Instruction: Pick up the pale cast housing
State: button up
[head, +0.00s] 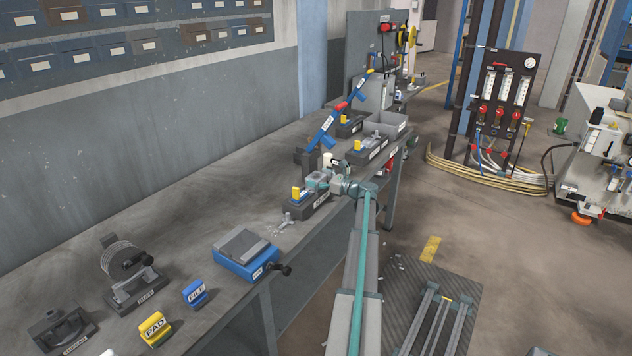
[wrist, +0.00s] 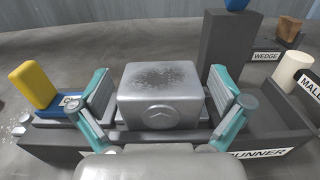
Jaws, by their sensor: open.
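The pale cast housing (wrist: 160,105) is a grey metal block with a dark speckled patch on top and a round mark on its front face. It sits on a dark holder (wrist: 60,145) on the bench. My gripper (wrist: 163,92) is open, with one teal-edged finger on each side of the housing. A narrow gap seems to show at each side; I cannot tell whether either finger touches. In the head view the housing (head: 317,177) is small and partly covered by my gripper (head: 322,184).
A yellow block (wrist: 33,85) stands left of the left finger. A dark upright post (wrist: 227,55) rises behind the right finger, with a white cylinder (wrist: 297,66) farther right. In the head view, a blue-based vise (head: 246,254) stands nearer on the bench.

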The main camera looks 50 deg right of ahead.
jog(key=shift+w, duration=0.35)
jog(key=c, duration=1.5)
jog(key=shift+c, duration=0.3)
jog(key=shift+r, duration=0.15)
